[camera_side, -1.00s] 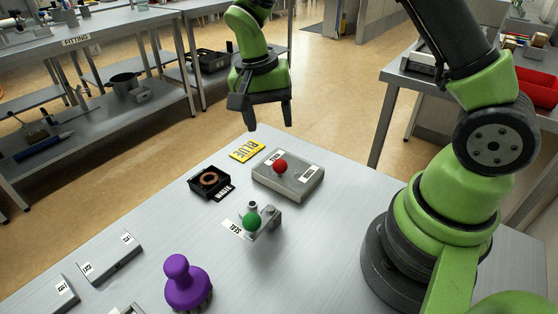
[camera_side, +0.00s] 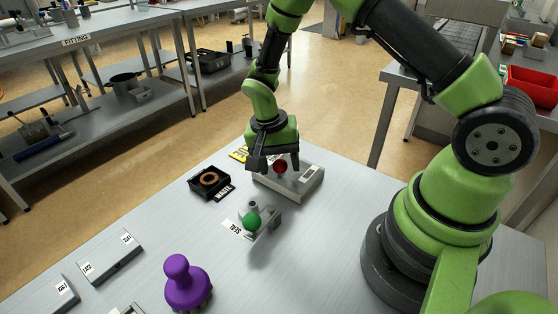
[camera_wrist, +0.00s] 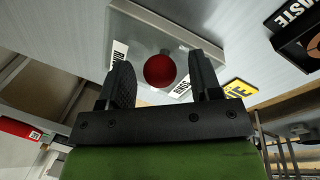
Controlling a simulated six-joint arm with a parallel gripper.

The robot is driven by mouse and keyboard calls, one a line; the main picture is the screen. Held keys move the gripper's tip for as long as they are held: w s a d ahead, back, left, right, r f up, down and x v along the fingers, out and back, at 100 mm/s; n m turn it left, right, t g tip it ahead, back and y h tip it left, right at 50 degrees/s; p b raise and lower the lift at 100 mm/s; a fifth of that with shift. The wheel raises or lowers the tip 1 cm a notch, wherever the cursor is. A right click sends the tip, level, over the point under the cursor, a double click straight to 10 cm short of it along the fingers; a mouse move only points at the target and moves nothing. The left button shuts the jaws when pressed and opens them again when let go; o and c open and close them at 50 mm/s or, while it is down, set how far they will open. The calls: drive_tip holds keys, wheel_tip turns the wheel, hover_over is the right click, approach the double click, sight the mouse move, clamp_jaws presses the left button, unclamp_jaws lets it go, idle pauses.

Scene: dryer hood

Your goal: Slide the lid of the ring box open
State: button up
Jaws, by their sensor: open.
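The ring box (camera_side: 305,183) is a flat grey box at the table's far side, with white labels and a red ball knob (camera_side: 280,166) on its lid. My gripper (camera_side: 273,170) is open, pointing down over the box, with its fingers on either side of the knob. In the wrist view the knob (camera_wrist: 159,71) lies between the two open fingers (camera_wrist: 160,82), apart from both. The box (camera_wrist: 140,22) fills the area behind the fingers there. My gripper hides part of the lid in the side view. I cannot tell whether the fingertips touch the lid.
A black tray (camera_side: 209,182) with a copper ring and a "WASTE" label stands left of the box. A yellow "BLUE" plate (camera_side: 238,154) lies behind it. A green ball knob (camera_side: 251,222) on a metal fixture and a purple handle (camera_side: 186,284) stand nearer the front.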

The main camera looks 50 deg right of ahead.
clamp_jaws()
drive_tip(key=d, duration=1)
drive_tip(key=shift+d, duration=0.2)
unclamp_jaws()
drive_tip(key=shift+a+r, duration=0.1)
drive_tip(key=shift+r, duration=0.05)
wheel_tip(320, 180, up, 10)
drive_tip(key=w+a, duration=0.1)
drive_tip(key=shift+w+f, duration=0.2)
drive_tip(key=shift+w, duration=0.1)
